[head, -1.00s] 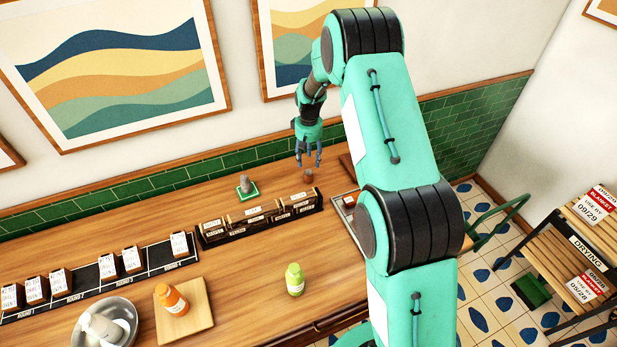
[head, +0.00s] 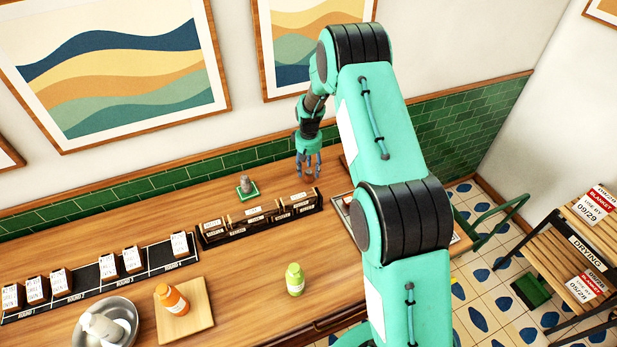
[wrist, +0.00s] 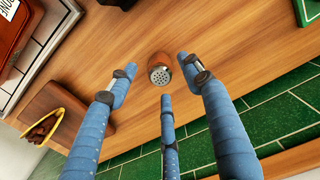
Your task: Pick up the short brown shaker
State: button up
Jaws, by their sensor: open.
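The short brown shaker (wrist: 161,68) stands on the wooden counter in the wrist view, its perforated grey metal top facing the camera. My gripper (wrist: 152,84) is open, with its blue fingers spread around the shaker and no finger visibly closed on it. In the head view my gripper (head: 308,168) points down over the back of the counter, behind the black rack. There the shaker is mostly hidden by the fingers.
The black rack (head: 258,219) with wooden blocks is just in front of my gripper. A grey shaker-like item (head: 245,184) sits on a green coaster to the left. A green bottle (head: 294,279) stands in front. A wooden board (wrist: 58,108) lies nearby in the wrist view.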

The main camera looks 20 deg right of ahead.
aim_at(309, 171)
jog(key=shift+f, duration=2.15)
jog(key=c, duration=1.2)
